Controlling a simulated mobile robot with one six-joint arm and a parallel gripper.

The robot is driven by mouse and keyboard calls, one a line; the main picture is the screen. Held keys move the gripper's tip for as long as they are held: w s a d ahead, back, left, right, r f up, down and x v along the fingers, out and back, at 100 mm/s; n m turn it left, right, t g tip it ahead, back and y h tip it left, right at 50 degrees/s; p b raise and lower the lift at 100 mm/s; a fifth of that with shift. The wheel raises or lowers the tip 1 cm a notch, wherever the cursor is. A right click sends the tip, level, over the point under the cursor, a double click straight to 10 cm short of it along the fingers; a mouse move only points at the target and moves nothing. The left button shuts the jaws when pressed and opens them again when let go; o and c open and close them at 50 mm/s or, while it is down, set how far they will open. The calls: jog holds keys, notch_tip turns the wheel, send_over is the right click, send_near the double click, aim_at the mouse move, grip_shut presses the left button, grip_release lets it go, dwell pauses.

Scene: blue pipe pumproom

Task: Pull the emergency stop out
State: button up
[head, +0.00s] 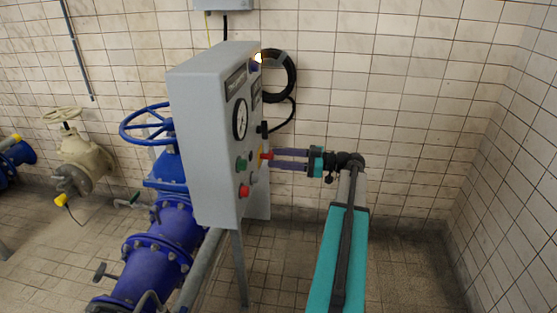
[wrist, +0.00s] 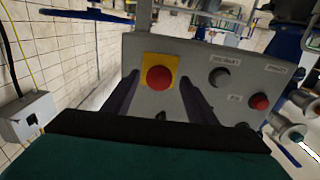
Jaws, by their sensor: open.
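The emergency stop is a red mushroom button (wrist: 159,77) on a yellow square plate (wrist: 148,68), on the face of a grey control panel (wrist: 215,55). In the head view the button (head: 268,156) shows as a small red spot on the panel's right-hand face. My gripper (head: 274,159) is open, with its two dark fingers pointing at the panel, one on each side of the button. In the wrist view the fingers stand left and right of the button with gaps visible. I cannot tell exactly how far the fingertips reach past the button's front.
Another red button (wrist: 260,102) and a black knob (wrist: 220,77) sit to the right on the panel. A round gauge (head: 240,119) is above them. A blue handwheel (head: 147,124) and blue pipes (head: 163,245) stand behind the panel. The tiled floor at the right is clear.

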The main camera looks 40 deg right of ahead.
jog(key=b+v, duration=0.4)
jog(key=v, duration=0.9)
jog(key=shift+s+d+b, duration=0.2)
jog(key=shift+s+b, duration=0.05)
jog(key=shift+b, duration=0.05)
